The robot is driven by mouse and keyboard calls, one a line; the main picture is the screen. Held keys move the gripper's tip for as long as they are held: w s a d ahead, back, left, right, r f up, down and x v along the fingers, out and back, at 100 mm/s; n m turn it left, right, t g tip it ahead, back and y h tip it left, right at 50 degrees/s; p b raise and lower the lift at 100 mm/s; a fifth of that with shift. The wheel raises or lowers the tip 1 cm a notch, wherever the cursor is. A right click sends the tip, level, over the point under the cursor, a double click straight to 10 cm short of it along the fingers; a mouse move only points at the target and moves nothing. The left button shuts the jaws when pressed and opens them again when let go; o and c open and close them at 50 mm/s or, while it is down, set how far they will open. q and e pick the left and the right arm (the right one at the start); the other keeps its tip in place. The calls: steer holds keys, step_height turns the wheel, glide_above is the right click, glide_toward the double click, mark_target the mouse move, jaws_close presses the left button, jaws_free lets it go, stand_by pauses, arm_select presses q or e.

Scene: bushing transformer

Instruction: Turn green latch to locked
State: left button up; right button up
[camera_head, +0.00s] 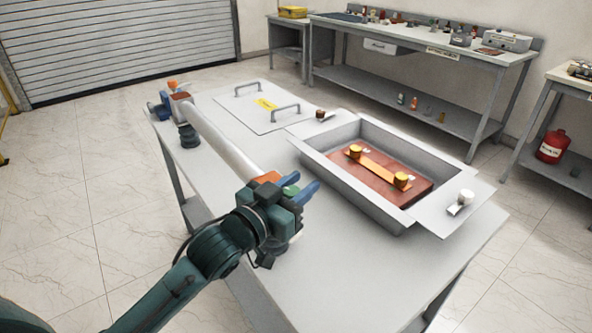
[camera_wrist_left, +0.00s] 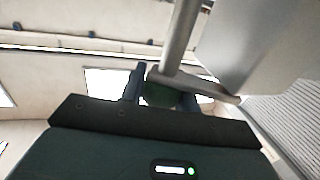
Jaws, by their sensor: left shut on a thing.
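A long grey cylinder (camera_head: 222,135) lies along the left side of the table, with orange end parts. The green latch (camera_head: 291,190) is at its near end, mostly covered by my gripper. My left gripper (camera_head: 298,188) reaches in from the lower left, its blue fingers on either side of the latch and shut on it. In the left wrist view, the dark green latch (camera_wrist_left: 160,94) shows between the fingertips (camera_wrist_left: 161,86), below a grey rod. The latch's turn angle cannot be told. My right gripper is not in view.
An open grey box (camera_head: 300,152) on the table (camera_head: 380,280) holds a brown base with an orange bar. A white lid with two handles (camera_head: 262,105) lies behind it. A blue part (camera_head: 157,109) is at the cylinder's far end. The table's near right is clear.

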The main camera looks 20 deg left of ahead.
arm_select(q)
steer(key=shift+s+d+r+m+g+h+p, duration=0.1)
steer(key=shift+m+g+h+p, duration=0.2)
steer(key=shift+m+g+h, duration=0.95)
steer(key=shift+d+r+m+g+h+p, duration=0.1)
steer(key=shift+m+g+h+p, duration=0.15)
steer(key=shift+m+g+h, duration=1)
steer(key=shift+s+d+f+t+h, duration=0.1)
steer(key=shift+t+h, duration=0.2)
steer(key=shift+h, duration=0.3)
steer(key=o, duration=1)
steer(key=shift+f, duration=0.1)
steer(key=shift+b+v, duration=0.7)
steer(key=shift+v, duration=5.85)
steer(key=shift+d+f, duration=0.1)
